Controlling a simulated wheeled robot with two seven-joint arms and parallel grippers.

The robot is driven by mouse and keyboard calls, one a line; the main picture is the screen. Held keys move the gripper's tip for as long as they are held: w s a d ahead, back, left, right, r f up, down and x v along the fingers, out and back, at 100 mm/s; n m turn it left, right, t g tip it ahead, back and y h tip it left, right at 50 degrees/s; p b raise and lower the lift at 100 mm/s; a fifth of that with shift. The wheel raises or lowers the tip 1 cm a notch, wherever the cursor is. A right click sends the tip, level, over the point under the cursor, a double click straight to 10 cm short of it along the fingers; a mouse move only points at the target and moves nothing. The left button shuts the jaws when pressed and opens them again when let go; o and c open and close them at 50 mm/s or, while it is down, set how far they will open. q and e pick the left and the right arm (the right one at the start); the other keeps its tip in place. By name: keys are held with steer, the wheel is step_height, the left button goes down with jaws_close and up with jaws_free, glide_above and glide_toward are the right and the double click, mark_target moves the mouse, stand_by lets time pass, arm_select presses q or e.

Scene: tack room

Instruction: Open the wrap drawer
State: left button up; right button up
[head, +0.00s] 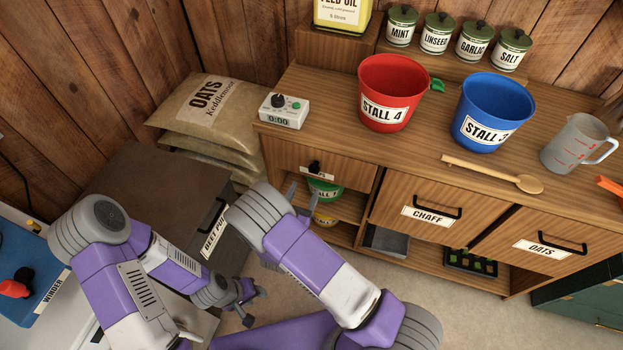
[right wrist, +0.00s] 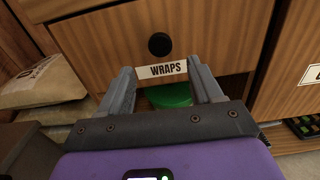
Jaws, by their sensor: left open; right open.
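The wrap drawer (head: 350,174) is the small wooden drawer at the left end of the cabinet, and it looks shut. Its round black knob (head: 314,167) shows in the head view, with the label below partly covered by my right gripper. In the right wrist view the knob (right wrist: 159,45) sits above the WRAPS label (right wrist: 162,70). My right gripper (head: 301,195) is open and empty, its fingers pointing at the drawer front; in the right wrist view the fingers (right wrist: 163,82) stand either side of the label, below the knob. My left gripper (head: 256,306) is open and empty, low near the floor.
Beside it are the chaff drawer (head: 412,190) and oats drawer (head: 507,230). Open shelves below hold green and yellow tubs (head: 325,190). A timer (head: 284,112), red bucket (head: 388,85) and blue bucket (head: 497,105) stand on top. A beet pulp bin (head: 160,180) stands left.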

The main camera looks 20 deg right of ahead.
mark_target(314, 171)
steer(key=b+x, duration=0.1)
steer(key=x, duration=0.6)
steer(key=shift+w+d, duration=0.1)
steer(key=shift+c, duration=0.2)
jaws_close()
